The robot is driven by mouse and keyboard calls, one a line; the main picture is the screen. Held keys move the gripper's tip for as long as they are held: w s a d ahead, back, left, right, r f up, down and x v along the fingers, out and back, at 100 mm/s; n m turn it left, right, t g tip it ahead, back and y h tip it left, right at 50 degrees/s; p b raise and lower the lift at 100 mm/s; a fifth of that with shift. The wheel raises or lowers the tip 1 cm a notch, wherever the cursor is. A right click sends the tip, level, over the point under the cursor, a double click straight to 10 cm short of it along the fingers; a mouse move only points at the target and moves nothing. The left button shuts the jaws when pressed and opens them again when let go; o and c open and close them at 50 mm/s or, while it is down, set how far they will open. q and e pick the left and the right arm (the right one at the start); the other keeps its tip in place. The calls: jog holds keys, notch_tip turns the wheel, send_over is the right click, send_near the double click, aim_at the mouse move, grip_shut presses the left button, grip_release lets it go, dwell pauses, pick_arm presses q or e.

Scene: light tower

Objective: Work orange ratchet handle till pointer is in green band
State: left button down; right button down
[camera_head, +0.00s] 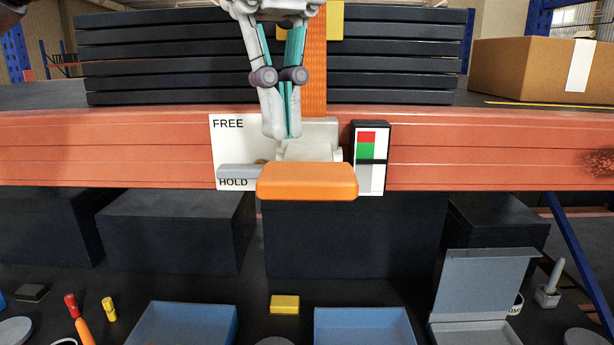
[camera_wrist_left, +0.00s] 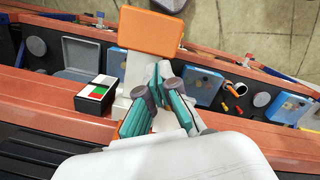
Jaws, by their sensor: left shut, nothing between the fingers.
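The orange ratchet handle (camera_head: 307,181) juts toward me from the pale ratchet body (camera_head: 310,151) on the orange beam; the handle also shows in the wrist view (camera_wrist_left: 150,31). The gauge (camera_head: 371,138) right of it has red on top, green below, then grey-white. Its dark pointer line (camera_head: 371,161) lies at the lower edge of the green. A grey lever (camera_head: 238,171) lies by HOLD on the white plate, below FREE. My left gripper (camera_head: 281,136) points down, shut and empty, just above and behind the handle; the wrist view shows its fingers together (camera_wrist_left: 159,72). My right gripper is out of view.
Black slats (camera_head: 180,51) are stacked behind the beam, with an orange strap (camera_head: 316,75) over them. A cardboard box (camera_head: 530,69) stands at the right. Below are blue trays (camera_head: 185,325), a yellow block (camera_head: 285,304) and an open grey case (camera_head: 485,285).

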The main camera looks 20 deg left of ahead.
pick_arm(q)
jog(key=shift+s+d+r, duration=0.1)
jog(key=shift+s+r, duration=0.1)
jog(key=shift+r, duration=1.3)
jog(key=shift+w, duration=0.1)
